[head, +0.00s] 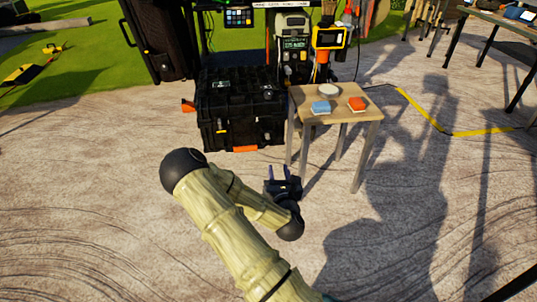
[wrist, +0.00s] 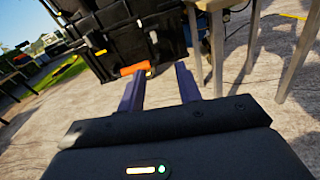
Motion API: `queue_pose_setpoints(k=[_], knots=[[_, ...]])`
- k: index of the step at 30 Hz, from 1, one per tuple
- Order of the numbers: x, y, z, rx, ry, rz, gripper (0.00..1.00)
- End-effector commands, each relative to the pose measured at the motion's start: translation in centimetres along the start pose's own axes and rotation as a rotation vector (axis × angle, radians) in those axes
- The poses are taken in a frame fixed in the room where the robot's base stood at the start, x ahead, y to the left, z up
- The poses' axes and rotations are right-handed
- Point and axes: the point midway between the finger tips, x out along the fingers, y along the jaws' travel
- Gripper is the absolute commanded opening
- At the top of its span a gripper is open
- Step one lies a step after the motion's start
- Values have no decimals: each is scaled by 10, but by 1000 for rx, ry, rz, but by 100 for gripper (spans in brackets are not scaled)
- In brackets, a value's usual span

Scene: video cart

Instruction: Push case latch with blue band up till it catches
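The black case (head: 240,105) stands on the ground at the foot of the cart, its front facing me. It also shows tilted at the top of the wrist view (wrist: 125,35). A small yellow-marked part (head: 222,131) is on its lower front, and an orange piece (head: 245,149) is at its bottom edge. I cannot make out a blue band on any latch; the parts are too small and dark. My gripper (head: 281,170) is low, in front of the case and apart from it. In the wrist view its two fingers (wrist: 157,72) are spread, with nothing between them.
A small wooden table (head: 318,93) stands close right of the case, holding a white round dish, a blue block and an orange block. Its legs (wrist: 217,50) are right of my fingers. A yellow strip (head: 430,118) crosses the ground at right. Ground in front is clear.

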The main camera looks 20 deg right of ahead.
Motion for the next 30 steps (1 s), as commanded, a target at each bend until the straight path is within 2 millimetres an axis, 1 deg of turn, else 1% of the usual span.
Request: queue_pose_setpoints(k=[1, 5, 13, 17, 20, 23, 30], knots=[[0, 1, -11, -44, -12, 19, 35], [0, 4, -11, -97, -30, 43, 35], [0, 4, -9, -96, -30, 43, 35], [4, 5, -10, -93, -31, 43, 35], [13, 5, -10, -92, -32, 43, 35], [27, 6, -10, -91, -34, 43, 35], [70, 7, -10, -91, -35, 44, 35]])
